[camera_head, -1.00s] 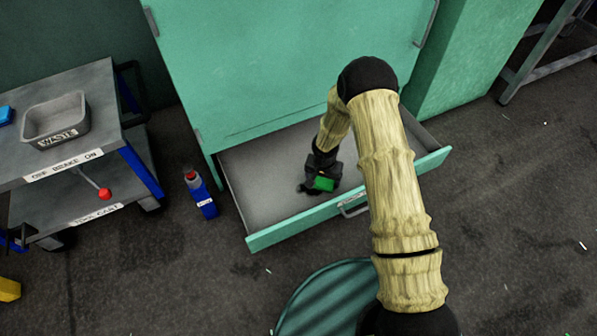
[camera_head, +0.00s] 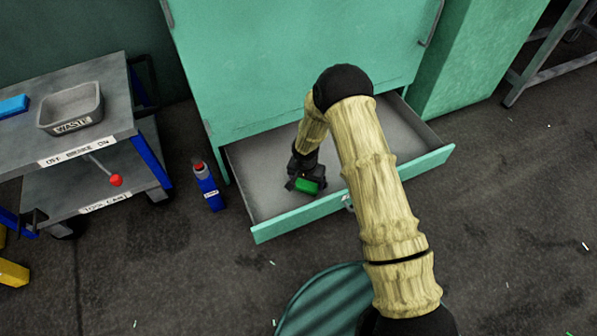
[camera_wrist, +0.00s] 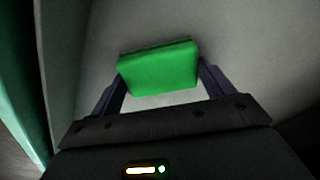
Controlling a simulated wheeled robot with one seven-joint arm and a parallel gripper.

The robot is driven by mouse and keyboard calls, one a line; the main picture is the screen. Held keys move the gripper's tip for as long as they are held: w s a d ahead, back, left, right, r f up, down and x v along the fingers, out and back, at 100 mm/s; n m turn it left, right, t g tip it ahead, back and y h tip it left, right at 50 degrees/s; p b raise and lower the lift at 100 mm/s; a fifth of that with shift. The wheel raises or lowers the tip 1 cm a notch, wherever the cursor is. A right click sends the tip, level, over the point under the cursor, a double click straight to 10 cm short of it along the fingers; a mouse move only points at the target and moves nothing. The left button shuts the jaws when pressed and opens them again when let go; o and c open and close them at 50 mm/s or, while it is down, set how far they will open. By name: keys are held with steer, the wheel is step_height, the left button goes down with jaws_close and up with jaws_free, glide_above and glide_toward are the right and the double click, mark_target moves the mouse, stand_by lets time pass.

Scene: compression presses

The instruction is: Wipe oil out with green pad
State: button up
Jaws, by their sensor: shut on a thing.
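The green pad (camera_head: 308,187) is held in my gripper (camera_head: 303,181), inside the open drawer (camera_head: 245,168) of the green cabinet. In the wrist view the pad (camera_wrist: 158,70) sits squarely between the two dark fingers of my gripper (camera_wrist: 160,84), which are shut on its sides. The pad is low over the grey drawer floor; I cannot tell whether it touches. No oil clearly shows now; the gripper and arm hide part of the floor.
A blue bottle with a red cap (camera_head: 208,187) stands on the floor left of the drawer. A tool cart (camera_head: 60,155) at left bears a tray marked WASTE (camera_head: 70,121) and a blue block (camera_head: 13,105). The drawer's front wall (camera_head: 265,232) and sides enclose my gripper.

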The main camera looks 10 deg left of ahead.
steer(key=shift+s+a, duration=0.45)
steer(key=shift+a, duration=0.3)
step_height(320, 180, up, 2)
steer(key=shift+s+a+r+p, duration=0.1)
steer(key=shift+a+r+p, duration=0.1)
steer(key=shift+p, duration=0.5)
steer(key=r+p, duration=0.4)
steer(key=r, duration=0.1)
steer(key=shift+d, duration=0.2)
steer(key=shift+a+r+p, duration=0.15)
steer(key=shift+r+p, duration=0.25)
